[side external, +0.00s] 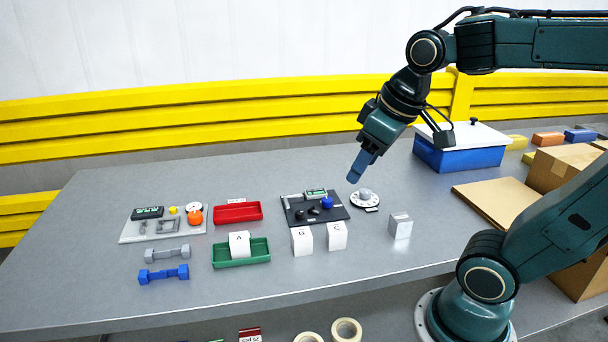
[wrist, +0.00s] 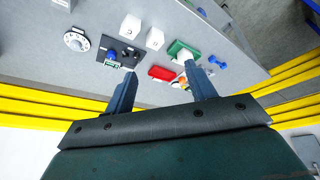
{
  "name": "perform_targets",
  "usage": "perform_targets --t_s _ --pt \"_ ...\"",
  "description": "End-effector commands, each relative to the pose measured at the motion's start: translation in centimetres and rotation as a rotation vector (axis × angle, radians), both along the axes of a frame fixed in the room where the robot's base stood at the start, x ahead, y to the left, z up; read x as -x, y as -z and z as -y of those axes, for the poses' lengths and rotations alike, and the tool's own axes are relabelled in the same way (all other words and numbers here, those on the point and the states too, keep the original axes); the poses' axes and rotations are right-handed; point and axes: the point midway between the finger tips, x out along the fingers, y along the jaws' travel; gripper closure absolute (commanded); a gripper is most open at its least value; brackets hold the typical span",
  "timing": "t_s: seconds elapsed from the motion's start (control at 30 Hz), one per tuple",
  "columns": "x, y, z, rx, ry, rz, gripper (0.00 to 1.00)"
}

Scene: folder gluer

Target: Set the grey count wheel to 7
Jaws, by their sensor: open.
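The count wheel (side external: 365,199) is a white dial with dark marks around its rim and a grey knob in its middle. It lies on the grey table, right of the dark panel, and also shows at the upper left in the wrist view (wrist: 76,40). Its numbers are too small to read. My gripper (side external: 357,172) is in the air, above the table and slightly left of the wheel in the side view. Its two blue fingers stand apart with nothing between them in the wrist view (wrist: 160,70). It does not touch the wheel.
Left of the wheel is the dark panel (side external: 300,215) with a blue knob. White blocks (side external: 302,241), a light grey box (side external: 400,226), a red tray (side external: 237,212) and a green tray (side external: 233,259) stand nearby. A blue bin (side external: 455,154) is behind right.

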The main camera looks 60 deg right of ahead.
Motion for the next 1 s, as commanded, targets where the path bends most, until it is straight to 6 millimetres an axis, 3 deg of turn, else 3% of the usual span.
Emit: perform_targets --t_s 0.27,0.57,1.0 --pt "-4.6 -0.3 4.6 0.028 0.014 -0.092 0.45" --pt "-8.7 0.8 11.0 0.037 0.019 -0.184 0.45" --pt "-12.0 5.3 22.3 0.007 0.016 -0.309 0.45"
